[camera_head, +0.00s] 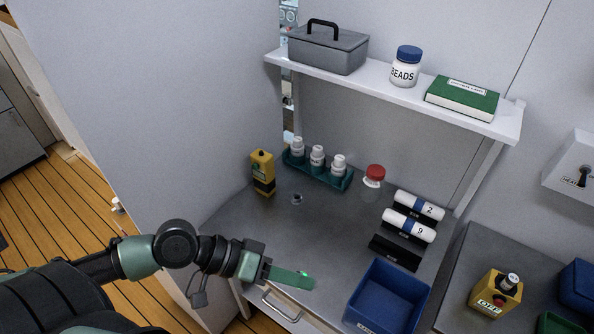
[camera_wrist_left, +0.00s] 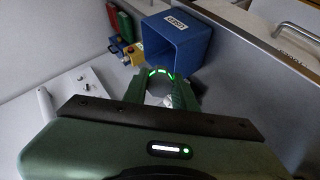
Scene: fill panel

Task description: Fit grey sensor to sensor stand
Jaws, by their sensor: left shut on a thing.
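My left gripper (camera_head: 306,281) is low over the front edge of the grey bench, with its green fingers pointing right. My right gripper is not in view.
A blue bin (camera_head: 388,298) stands right of the gripper. Behind are a yellow device (camera_head: 262,173), a teal rack (camera_head: 318,172) of white bottles, a red-capped jar (camera_head: 374,176) and white cylinders (camera_head: 409,226) in black holders. A shelf (camera_head: 400,98) overhangs the back. The bench middle is clear.

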